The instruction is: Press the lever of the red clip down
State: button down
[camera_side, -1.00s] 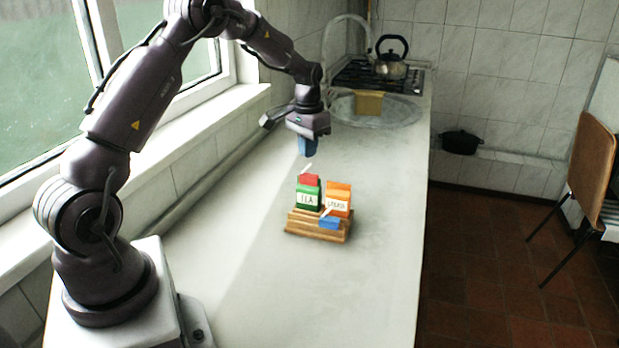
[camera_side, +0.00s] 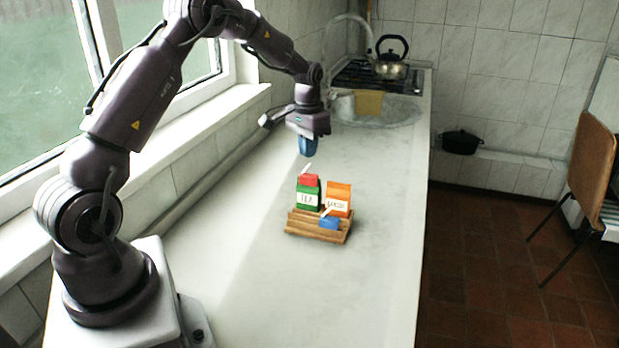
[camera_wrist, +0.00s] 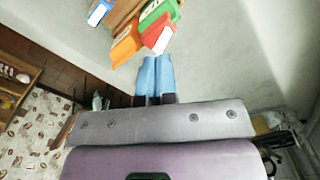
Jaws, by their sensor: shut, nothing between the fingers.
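The red clip (camera_side: 310,181) sits on top of the green tea packet (camera_side: 307,198), with its white lever (camera_side: 306,169) sticking up at a slant. In the wrist view the red clip (camera_wrist: 156,32) and its white lever (camera_wrist: 164,41) show just beyond my fingertips. My gripper (camera_side: 308,154) points down above and behind the tea packet, apart from the clip. Its blue fingers are together with nothing between them; they also show in the wrist view (camera_wrist: 156,62).
An orange packet (camera_side: 338,195) stands right of the tea packet on a wooden rack (camera_side: 305,229). A blue clip (camera_side: 329,223) with a white lever is at the rack's front. The counter around is clear; a sink (camera_side: 397,113) and kettle (camera_side: 391,66) are farther back.

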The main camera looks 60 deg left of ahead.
jog(key=shift+f, duration=1.75)
dwell(0.4)
jog(key=shift+r, duration=3.55)
jog(key=s+d+r+m+t, duration=0.1)
jog(key=s+d+r+t, duration=0.1)
jog(key=s+d+r, duration=0.2)
jog(key=s+d+r+m+t, duration=0.1)
jog(key=s+d+r, duration=0.4)
jog(key=s+d, duration=0.6)
jog(key=s+d+r+m+t, duration=0.1)
jog(key=s+d+r+t, duration=0.1)
jog(key=s+d+r, duration=0.3)
jog(key=s+d, duration=0.3)
jog(key=d, duration=0.1)
jog(key=shift+t, duration=0.3)
